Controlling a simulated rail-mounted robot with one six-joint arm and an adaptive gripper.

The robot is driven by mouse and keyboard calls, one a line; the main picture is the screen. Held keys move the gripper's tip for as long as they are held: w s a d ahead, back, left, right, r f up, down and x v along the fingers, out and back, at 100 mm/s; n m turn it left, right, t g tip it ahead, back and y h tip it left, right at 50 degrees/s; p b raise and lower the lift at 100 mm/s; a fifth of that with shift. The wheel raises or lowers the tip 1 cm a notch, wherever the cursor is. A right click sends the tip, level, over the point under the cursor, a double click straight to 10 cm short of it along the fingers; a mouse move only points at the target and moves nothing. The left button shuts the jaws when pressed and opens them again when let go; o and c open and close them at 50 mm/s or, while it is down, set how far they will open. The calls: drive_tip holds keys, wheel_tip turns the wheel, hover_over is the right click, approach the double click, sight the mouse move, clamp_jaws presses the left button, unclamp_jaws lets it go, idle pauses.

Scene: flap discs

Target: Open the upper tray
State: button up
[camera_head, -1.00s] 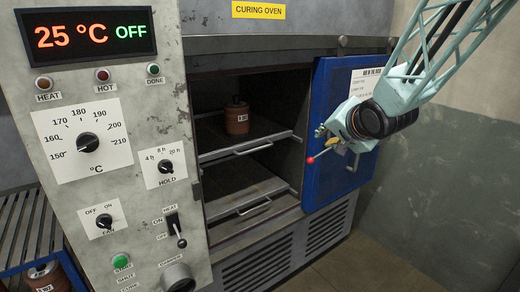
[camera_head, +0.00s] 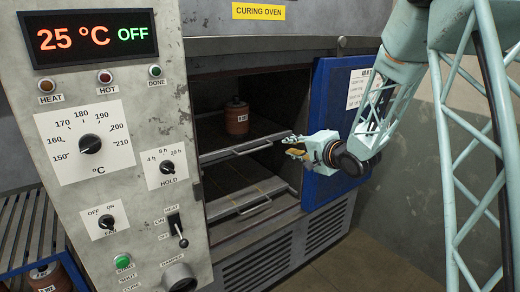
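The curing oven is open, with its blue door (camera_head: 325,100) swung out to the right. The upper tray (camera_head: 225,152) is inside the oven, with a bar handle (camera_head: 250,148) along its front edge. A reddish-brown flap disc stack (camera_head: 237,119) with a label and a dark top stands on it. The lower tray (camera_head: 215,205) sits below, also with a bar handle. My gripper (camera_head: 288,146) is in front of the oven opening, just right of the upper tray's front right corner. Its fingers point left and look parted, with nothing visible between them. Contact with the tray cannot be told.
The control panel (camera_head: 110,190) with knobs and switches stands left of the opening. The open door lies behind my wrist. Floor at the lower right is clear.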

sight(260, 148)
drive_tip(key=shift+w+a+f+m+y, duration=0.1)
drive_tip(key=shift+a+f+m+y, duration=0.2)
drive_tip(key=shift+a+f, duration=0.35)
drive_tip(key=shift+w+a+f+m+y, duration=0.15)
drive_tip(key=shift+a+f+y, duration=0.3)
drive_tip(key=shift+a+f, duration=0.25)
drive_tip(key=shift+w+a+f+m+y, duration=0.15)
drive_tip(key=shift+a+f+y, duration=0.2)
drive_tip(key=shift+a+f, duration=0.3)
drive_tip(key=shift+a, duration=0.1)
drive_tip(key=shift+b+x, duration=0.75)
drive_tip(key=shift+x, duration=6)
drive_tip(key=shift+r, duration=0.1)
drive_tip(key=shift+c, duration=0.7)
clamp_jaws()
